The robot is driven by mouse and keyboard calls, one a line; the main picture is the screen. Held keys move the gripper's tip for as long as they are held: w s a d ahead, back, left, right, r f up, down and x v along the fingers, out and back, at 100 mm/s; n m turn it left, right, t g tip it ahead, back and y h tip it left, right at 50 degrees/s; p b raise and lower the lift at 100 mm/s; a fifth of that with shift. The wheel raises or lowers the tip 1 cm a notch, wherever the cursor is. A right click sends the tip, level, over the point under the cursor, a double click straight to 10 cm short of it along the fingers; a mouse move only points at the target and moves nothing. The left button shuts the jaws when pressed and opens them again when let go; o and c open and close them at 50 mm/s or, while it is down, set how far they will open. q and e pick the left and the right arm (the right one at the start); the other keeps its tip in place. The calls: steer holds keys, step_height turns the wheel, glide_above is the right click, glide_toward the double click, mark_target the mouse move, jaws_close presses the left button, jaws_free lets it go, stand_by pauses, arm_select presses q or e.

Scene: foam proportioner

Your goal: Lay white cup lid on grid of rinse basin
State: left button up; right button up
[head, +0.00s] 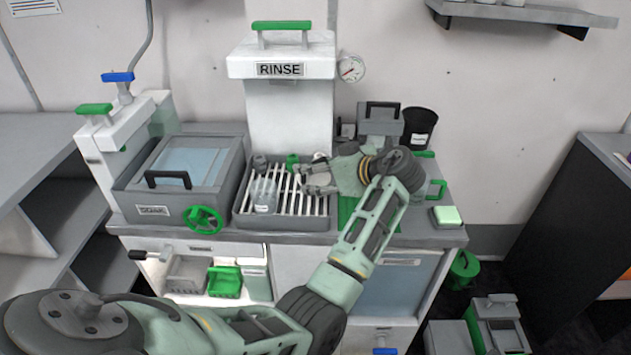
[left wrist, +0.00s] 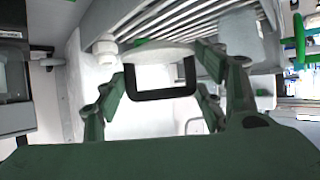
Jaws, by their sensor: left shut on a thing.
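The white cup lid (left wrist: 158,55) shows in the left wrist view as a pale disc between the fingertips of my left gripper. The gripper (head: 312,181) is shut on it. In the head view the gripper reaches in from the right over the right part of the grid (head: 284,205) of the rinse basin (head: 243,208), and the fingers hide most of the lid. The grid's bars also show behind the lid in the left wrist view (left wrist: 190,25). I cannot tell the gap between lid and grid. My right gripper is in neither view.
A clear cup (head: 265,197) stands on the grid's left part. Small grey (head: 260,162) and green (head: 292,162) items are at the basin's back. The rinse column (head: 288,115) rises behind. The soak basin (head: 125,200) is at left. A black cup (head: 420,127) stands back right.

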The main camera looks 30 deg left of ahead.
mark_target(316, 183)
arm_select(q)
steer(key=shift+s+a+f, duration=0.2)
steer(key=shift+s, duration=0.15)
steer(key=shift+s+f, duration=0.1)
steer(key=shift+f, duration=0.1)
steer(key=shift+f+b, duration=1.3)
steer(key=shift+f, duration=0.6)
steer(key=shift+f, duration=0.2)
steer(key=o, duration=1.1)
steer(key=shift+o, duration=0.2)
steer(key=shift+r, duration=0.15)
